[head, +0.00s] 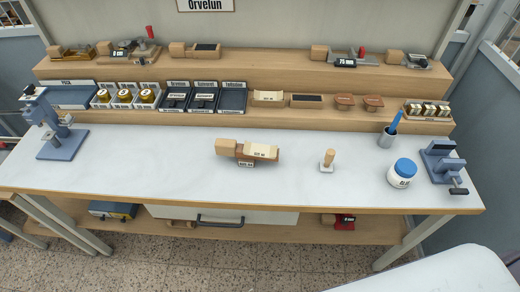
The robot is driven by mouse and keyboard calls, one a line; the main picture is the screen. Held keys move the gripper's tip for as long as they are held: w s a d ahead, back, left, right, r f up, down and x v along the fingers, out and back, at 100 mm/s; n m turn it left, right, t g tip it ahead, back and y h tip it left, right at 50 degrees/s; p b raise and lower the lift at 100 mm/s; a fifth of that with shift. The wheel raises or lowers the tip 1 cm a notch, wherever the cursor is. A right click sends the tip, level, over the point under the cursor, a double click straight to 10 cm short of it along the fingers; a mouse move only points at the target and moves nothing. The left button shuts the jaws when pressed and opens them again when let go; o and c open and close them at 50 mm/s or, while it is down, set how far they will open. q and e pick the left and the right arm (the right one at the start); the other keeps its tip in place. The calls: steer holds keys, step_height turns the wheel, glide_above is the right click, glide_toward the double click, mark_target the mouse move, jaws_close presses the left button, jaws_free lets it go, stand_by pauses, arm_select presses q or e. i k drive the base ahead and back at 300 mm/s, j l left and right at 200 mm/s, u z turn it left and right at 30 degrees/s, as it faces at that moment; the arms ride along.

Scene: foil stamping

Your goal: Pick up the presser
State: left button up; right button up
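A small wooden tool with an upright rounded handle on a pale square base (328,160) stands on the white worktop, right of centre; it looks like the presser. It stands upright with clear space around it. Neither of my grippers is in the head view, and nothing is seen holding the tool.
Left of it lies a wooden block piece with a label (248,151). To the right stand a white jar with a blue lid (402,173), a grey cup with a blue-handled tool (388,137) and a blue-grey clamp device (442,162). A blue-grey press (55,128) stands far left.

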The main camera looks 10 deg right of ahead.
mark_target(326, 167)
steer(key=z, duration=1.05)
steer(key=i+l, duration=0.05)
